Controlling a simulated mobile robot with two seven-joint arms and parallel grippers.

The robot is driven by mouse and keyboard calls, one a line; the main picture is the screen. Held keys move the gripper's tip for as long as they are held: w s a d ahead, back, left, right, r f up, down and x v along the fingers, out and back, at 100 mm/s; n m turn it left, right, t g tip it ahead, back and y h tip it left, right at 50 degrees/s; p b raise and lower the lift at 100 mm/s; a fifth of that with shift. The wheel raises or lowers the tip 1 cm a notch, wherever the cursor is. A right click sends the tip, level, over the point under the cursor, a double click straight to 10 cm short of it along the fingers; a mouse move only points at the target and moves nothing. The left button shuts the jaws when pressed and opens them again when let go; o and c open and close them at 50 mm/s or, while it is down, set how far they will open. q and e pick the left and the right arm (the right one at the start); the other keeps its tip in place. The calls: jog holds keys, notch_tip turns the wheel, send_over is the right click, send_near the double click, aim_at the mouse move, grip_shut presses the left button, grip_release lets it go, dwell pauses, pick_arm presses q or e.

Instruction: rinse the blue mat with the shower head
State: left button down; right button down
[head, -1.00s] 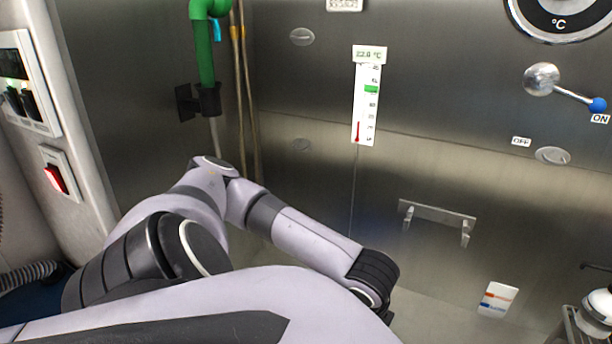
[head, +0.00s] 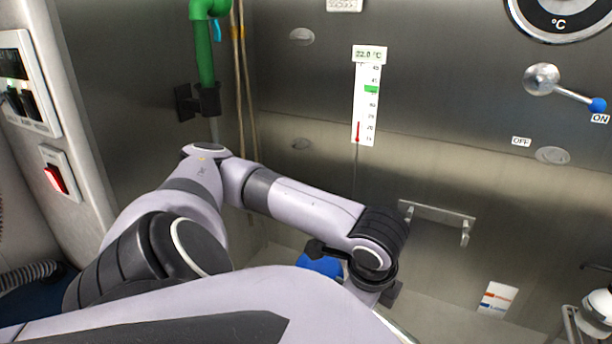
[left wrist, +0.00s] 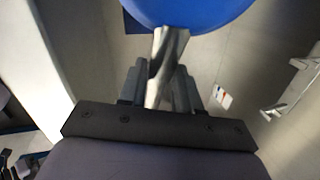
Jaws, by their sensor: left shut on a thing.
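My left gripper (left wrist: 160,80) is shut on a silver handle (left wrist: 168,55), which runs between its fingers. Beyond the fingertips the handle meets a large round blue head (left wrist: 190,8), cut off by the top edge of the left wrist view; I take this to be the shower head. In the head view, part of the blue head (head: 320,265) shows behind my left wrist. The handle is largely hidden there. I cannot make out the blue mat with certainty; a dark blue patch (left wrist: 134,24) shows beside the head. My right gripper is out of view.
A steel wall stands close ahead, with a thermometer strip (head: 366,100), a lever with a blue knob (head: 597,104) at ON, and a bracket (head: 436,212). A green pipe (head: 204,55) and a red-lit switch (head: 55,179) are at left. A white-topped object (head: 597,308) stands at right.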

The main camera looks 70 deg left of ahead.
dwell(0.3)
pick_arm(q)
jog(key=w+d, duration=0.6)
jog(key=d, duration=0.1)
jog(key=shift+s+a, duration=0.1)
jog(key=shift+a, duration=0.1)
dwell(0.6)
jog(key=shift+t+h, duration=0.6)
jog(key=shift+h, duration=0.2)
jog(key=shift+s+a+r, duration=0.5)
jog(key=shift+a+r, duration=0.15)
jog(key=shift+a, duration=0.15)
jog(key=shift+s+a+r, duration=0.5)
jog(key=shift+a+r, duration=0.1)
jog(key=shift+a, duration=0.15)
jog(key=shift+s+a+r+n+t+h+b, duration=0.3)
jog(key=shift+s+a+r+t+h, duration=0.25)
jog(key=shift+a+r, duration=0.3)
jog(key=shift+f+b, duration=1.25)
jog(key=shift+f, duration=1.2)
jog(key=shift+s+a, duration=0.1)
